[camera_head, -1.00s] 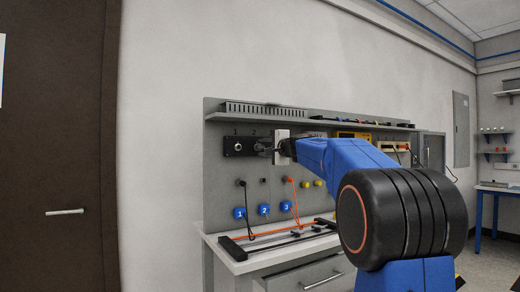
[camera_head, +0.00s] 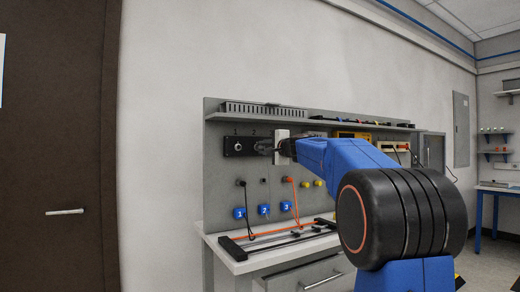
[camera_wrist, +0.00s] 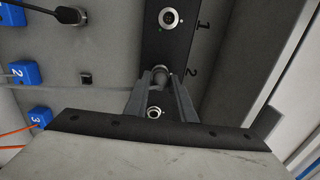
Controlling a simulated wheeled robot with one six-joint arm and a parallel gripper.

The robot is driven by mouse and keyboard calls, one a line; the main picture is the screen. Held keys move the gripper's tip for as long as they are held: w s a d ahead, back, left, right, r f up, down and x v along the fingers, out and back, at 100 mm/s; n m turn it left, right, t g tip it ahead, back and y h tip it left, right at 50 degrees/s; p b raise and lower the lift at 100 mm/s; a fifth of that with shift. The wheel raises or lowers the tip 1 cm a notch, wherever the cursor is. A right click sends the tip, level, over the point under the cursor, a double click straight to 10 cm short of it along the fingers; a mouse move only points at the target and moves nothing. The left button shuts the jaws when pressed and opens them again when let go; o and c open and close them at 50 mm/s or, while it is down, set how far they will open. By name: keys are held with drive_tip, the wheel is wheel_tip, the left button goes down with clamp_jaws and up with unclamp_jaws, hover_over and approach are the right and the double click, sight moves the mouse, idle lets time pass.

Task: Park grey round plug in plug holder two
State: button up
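My gripper (camera_wrist: 161,82) reaches to the dark socket panel (camera_wrist: 165,45) in the wrist view, its fingers closed around the grey round plug (camera_wrist: 161,74). The plug is at the panel beside the mark 2; I cannot tell whether it is seated in a socket. In the head view my gripper (camera_head: 276,148) is at the right part of the same panel (camera_head: 243,144), the plug too small to make out. The blue plug holder two (camera_wrist: 25,73) is at the left in the wrist view and below the panel in the head view (camera_head: 264,209). A thin grey cable crosses near it.
Blue holders one (camera_head: 240,213) and three (camera_head: 286,206) flank holder two. A black plug (camera_head: 241,182) and orange cable (camera_head: 292,190) are on the board. A white box (camera_head: 282,135) stands right beside the panel. A rail fixture (camera_head: 285,240) lies on the bench.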

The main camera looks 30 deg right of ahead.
sight(264, 148)
drive_tip(key=shift+s, duration=0.15)
clamp_jaws()
drive_tip(key=shift+s+d, duration=0.1)
drive_tip(key=shift+s, duration=2.3)
